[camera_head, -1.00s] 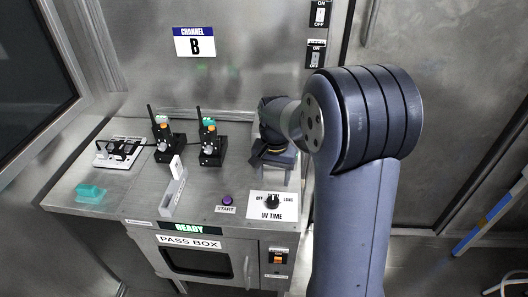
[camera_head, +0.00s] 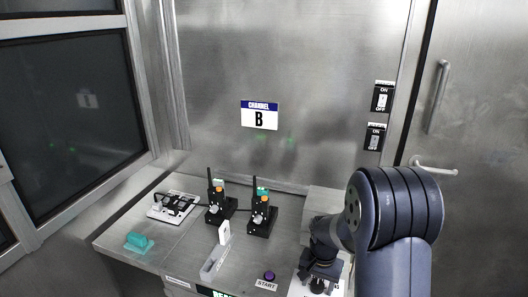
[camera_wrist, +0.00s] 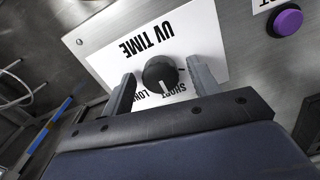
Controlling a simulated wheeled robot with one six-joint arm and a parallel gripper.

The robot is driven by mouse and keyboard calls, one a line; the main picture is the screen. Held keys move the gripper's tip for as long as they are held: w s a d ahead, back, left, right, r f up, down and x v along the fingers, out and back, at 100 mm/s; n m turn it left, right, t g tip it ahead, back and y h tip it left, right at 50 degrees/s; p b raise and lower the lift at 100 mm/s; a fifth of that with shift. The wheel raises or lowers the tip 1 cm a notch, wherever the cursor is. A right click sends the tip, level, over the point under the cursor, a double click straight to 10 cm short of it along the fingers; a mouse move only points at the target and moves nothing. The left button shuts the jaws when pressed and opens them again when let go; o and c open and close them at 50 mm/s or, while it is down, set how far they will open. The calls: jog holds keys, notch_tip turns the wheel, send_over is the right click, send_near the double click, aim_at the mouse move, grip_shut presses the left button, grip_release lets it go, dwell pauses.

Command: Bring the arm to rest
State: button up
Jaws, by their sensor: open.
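My gripper (camera_head: 320,278) is at the lower right of the head view, over the white UV TIME plate (camera_head: 297,288). In the wrist view its two fingers (camera_wrist: 163,88) are apart, with the black UV TIME knob (camera_wrist: 160,73) showing between them. Nothing is seen held. I cannot tell how far the fingertips are from the panel or whether they touch the knob. The plate also shows in the wrist view (camera_wrist: 112,60). In the head view my gripper hides the knob. My arm comes in from the lower right.
The purple START button (camera_head: 269,275) is left of my gripper. Two black devices (camera_head: 220,212) (camera_head: 262,222), a white upright piece (camera_head: 224,232), a teal block (camera_head: 138,242) and a white-based device (camera_head: 174,206) stand on the metal bench (camera_head: 120,225). A door handle (camera_head: 433,166) is at right.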

dwell(0.3)
jog(key=shift+r, duration=0.1)
notch_tip(320, 180, up, 10)
notch_tip(320, 180, down, 10)
jog(key=shift+f, duration=0.2)
jog(key=shift+r+n+p, duration=0.15)
jog(key=shift+n+p, duration=0.15)
jog(key=shift+n, duration=0.2)
jog(key=n+p, duration=0.2)
jog(key=n, duration=0.2)
jog(key=shift+n, duration=0.3)
jog(key=n+p, duration=0.3)
jog(key=n, duration=0.3)
jog(key=shift+r+p, duration=0.15)
jog(key=shift+p, duration=0.25)
notch_tip(320, 180, up, 10)
jog(key=b, duration=0.1)
jog(key=shift+b, duration=0.35)
